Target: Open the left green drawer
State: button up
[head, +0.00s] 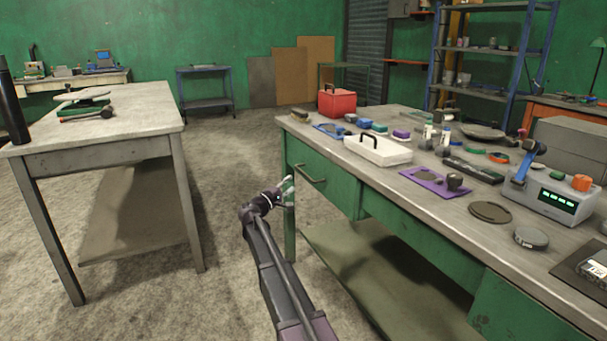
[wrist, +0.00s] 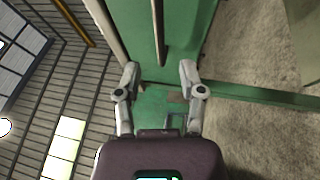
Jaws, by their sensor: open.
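In the wrist view the handle (wrist: 158,32) runs up the picture across the green front (wrist: 186,38). My gripper (head: 289,184) is just left of the handle in the head view. In the wrist view my gripper (wrist: 159,66) is open and empty, with the handle's lower end between the fingertips' lines. I see no contact; the depth gap is unclear.
The bench top (head: 455,208) holds a white tray (head: 378,149), a red box (head: 337,103) and several small items. A lower shelf (head: 375,270) lies under it. Another table (head: 95,135) stands at left. The floor (head: 225,165) between is clear.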

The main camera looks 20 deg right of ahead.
aim_at(304, 174)
jog(key=p+x, duration=0.1)
jog(key=x, duration=0.7)
jog(key=shift+d, duration=0.1)
grip_shut()
